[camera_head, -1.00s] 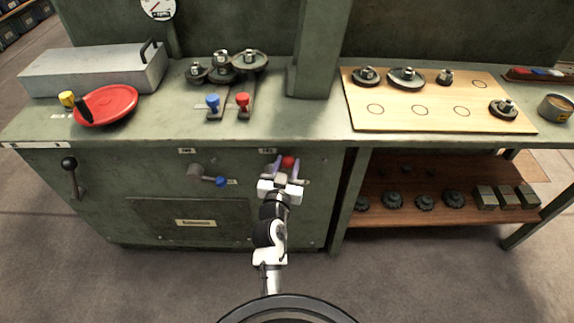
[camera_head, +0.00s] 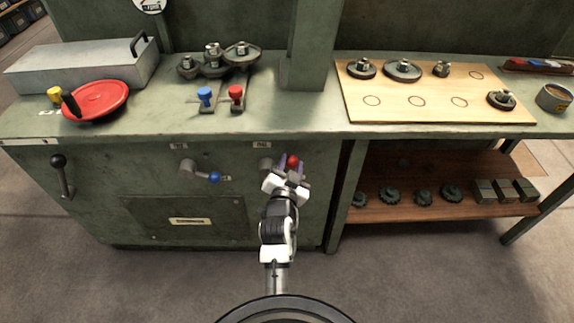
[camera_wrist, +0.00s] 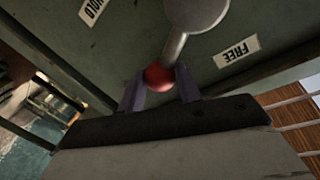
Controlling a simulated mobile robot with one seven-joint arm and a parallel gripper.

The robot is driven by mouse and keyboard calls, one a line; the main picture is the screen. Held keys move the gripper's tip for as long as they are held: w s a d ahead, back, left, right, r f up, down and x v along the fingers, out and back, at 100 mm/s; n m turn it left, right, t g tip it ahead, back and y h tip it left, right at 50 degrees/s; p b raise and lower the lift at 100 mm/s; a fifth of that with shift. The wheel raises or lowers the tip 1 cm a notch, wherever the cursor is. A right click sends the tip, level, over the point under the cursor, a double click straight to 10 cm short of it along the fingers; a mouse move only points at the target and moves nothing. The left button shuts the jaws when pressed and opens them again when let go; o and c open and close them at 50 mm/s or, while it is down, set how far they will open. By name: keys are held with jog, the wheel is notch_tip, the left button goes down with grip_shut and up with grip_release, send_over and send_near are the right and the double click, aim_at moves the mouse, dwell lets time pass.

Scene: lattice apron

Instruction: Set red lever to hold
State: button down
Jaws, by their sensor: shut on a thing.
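The red lever is on the green cabinet front. Its red ball knob (camera_head: 292,161) shows at my gripper (camera_head: 291,169), up and right of the arm. In the wrist view the red knob (camera_wrist: 158,76) sits between the two fingers of my gripper (camera_wrist: 160,88), which is shut on it. The lever's grey shaft (camera_wrist: 175,46) runs from the knob to a round grey hub (camera_wrist: 196,10). A HOLD label (camera_wrist: 93,10) is at upper left and a FREE label (camera_wrist: 237,51) is at right. The shaft points between these labels, at neither.
A blue-knobbed lever (camera_head: 214,176) is left of the red one on the same panel. A black-knobbed lever (camera_head: 62,175) is farther left. The worktop (camera_head: 290,120) juts above the panel. A shelf (camera_head: 400,210) with gears and blocks is at right.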

jog(key=f+m, duration=0.1)
jog(key=m, duration=0.1)
jog(key=shift+d+f+m+b, duration=0.3)
jog(key=shift+d+f+b, duration=0.1)
jog(key=shift+f+m+g+y, duration=0.25)
jog(key=shift+f+m+y, duration=0.3)
jog(key=shift+f+m, duration=0.75)
jog(key=shift+f+m+g+y, duration=0.25)
jog(key=shift+f+m+y, duration=0.3)
jog(key=shift+f+m, duration=0.75)
jog(key=shift+a+r+m, duration=0.1)
jog(key=shift+r+m, duration=0.15)
jog(key=shift+m, duration=0.15)
jog(key=c, duration=1)
grip_release()
